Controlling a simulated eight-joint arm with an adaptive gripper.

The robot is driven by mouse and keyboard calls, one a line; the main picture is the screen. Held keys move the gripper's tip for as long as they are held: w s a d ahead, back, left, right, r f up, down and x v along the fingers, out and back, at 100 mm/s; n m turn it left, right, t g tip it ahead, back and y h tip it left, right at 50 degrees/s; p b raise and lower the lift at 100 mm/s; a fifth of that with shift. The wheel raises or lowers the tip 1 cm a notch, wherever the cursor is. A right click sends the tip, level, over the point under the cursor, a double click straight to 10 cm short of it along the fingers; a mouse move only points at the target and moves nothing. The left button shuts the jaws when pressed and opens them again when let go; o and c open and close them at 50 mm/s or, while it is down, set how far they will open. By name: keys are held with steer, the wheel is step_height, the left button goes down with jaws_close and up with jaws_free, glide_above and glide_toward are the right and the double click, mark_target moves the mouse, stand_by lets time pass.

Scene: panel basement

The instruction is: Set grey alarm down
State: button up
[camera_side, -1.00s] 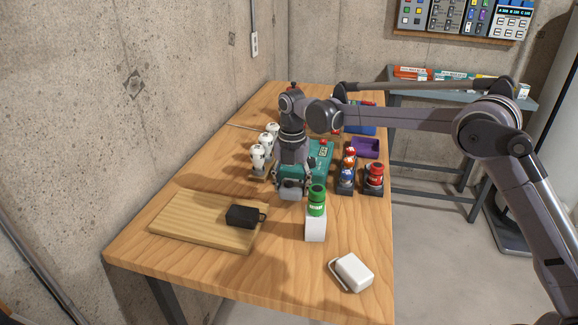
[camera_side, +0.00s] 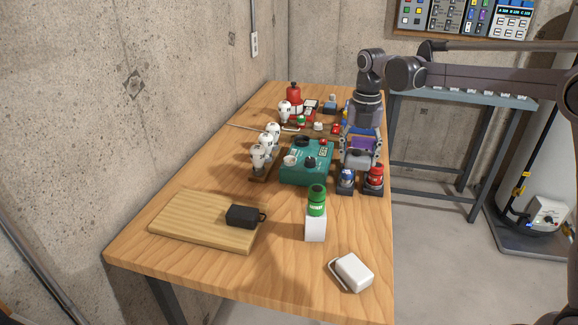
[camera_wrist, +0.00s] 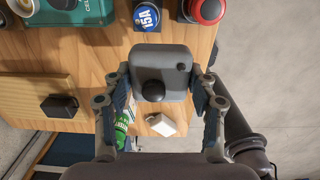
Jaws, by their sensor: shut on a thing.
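The grey alarm (camera_wrist: 172,60) is a rounded grey box with a black round knob, seen large in the wrist view. My gripper (camera_wrist: 162,82) is shut on it, one finger at each side. In the side view my gripper (camera_side: 360,148) holds the alarm (camera_side: 357,160) upright over the right side of the wooden bench (camera_side: 200,280). It appears raised, above and behind the blue button unit (camera_side: 346,178). Its underside and any gap below it are hard to judge.
A red button unit (camera_side: 375,175) stands close right of the blue one. A teal box (camera_side: 305,168) is to the left. A green-topped white block (camera_side: 316,228), white box (camera_side: 353,272) and cutting board (camera_side: 190,222) are nearer. Bare wood lies between these.

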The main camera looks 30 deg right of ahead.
steer(key=s+d, duration=0.7)
steer(key=s, duration=0.5)
glide_above(358, 219)
step_height(358, 219, down, 7)
steer(key=shift+d+f, duration=0.15)
steer(key=shift+f, duration=2.1)
steer(key=shift+f, duration=0.1)
steer(key=o, duration=1.2)
steer(key=shift+o, duration=0.2)
